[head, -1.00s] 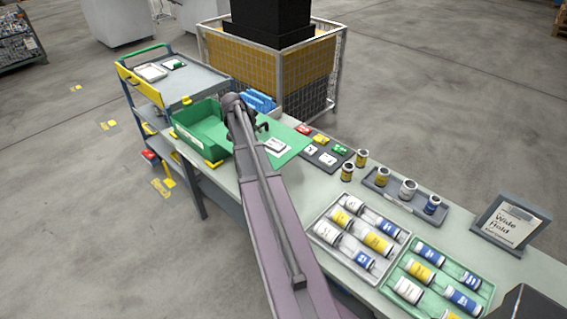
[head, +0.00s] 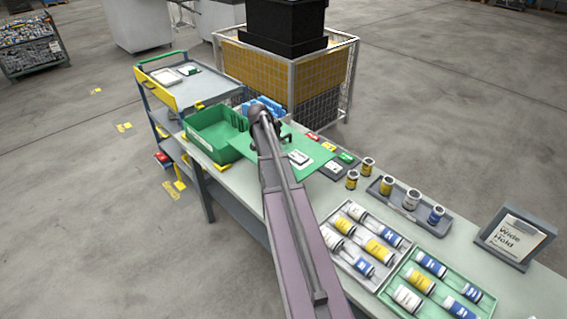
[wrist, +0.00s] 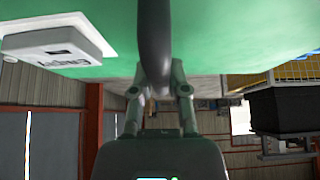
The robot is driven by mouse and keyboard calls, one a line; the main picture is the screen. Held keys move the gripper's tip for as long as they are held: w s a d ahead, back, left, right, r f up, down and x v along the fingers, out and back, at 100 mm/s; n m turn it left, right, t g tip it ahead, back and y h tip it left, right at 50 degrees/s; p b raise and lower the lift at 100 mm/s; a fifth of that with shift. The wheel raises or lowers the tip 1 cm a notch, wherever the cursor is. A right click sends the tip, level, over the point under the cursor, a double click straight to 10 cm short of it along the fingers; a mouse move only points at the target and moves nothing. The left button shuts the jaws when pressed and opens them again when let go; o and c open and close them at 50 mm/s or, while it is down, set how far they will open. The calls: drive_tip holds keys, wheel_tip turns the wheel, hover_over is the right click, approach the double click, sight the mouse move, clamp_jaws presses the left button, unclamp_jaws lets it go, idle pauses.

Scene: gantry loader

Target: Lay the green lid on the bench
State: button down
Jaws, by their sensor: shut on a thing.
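The green lid (head: 311,147) is a flat green panel with a white label plate on it. It is held over the bench (head: 228,184), beside the green bin (head: 212,139); the gap beneath it is hard to judge. In the wrist view the lid (wrist: 230,35) fills the top, with the plate reading "Empty" at the left. My gripper (head: 272,134) is shut on the lid at a dark curved part, which looks like a handle and crosses the middle of the wrist view. My arm hides part of the lid in the head view.
A dark board (head: 337,172) with small coloured blocks lies at the lid's right edge. Jars (head: 352,180), a grey jar tray and two bottle trays stand further right. A cart (head: 205,92) stands at the bench's far end.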

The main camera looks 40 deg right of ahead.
wheel_tip(320, 180, down, 12)
drive_tip(key=b, duration=1.2)
drive_tip(key=shift+d, duration=0.15)
drive_tip(key=shift+f, duration=0.1)
drive_tip(key=shift+f+b, duration=3.85)
drive_tip(key=shift+b, duration=0.1)
drive_tip(key=shift+f+b, duration=0.45)
drive_tip(key=shift+b, duration=0.05)
drive_tip(key=c, duration=0.5)
unclamp_jaws()
drive_tip(key=shift+s, duration=0.1)
drive_tip(key=shift+c, duration=0.2)
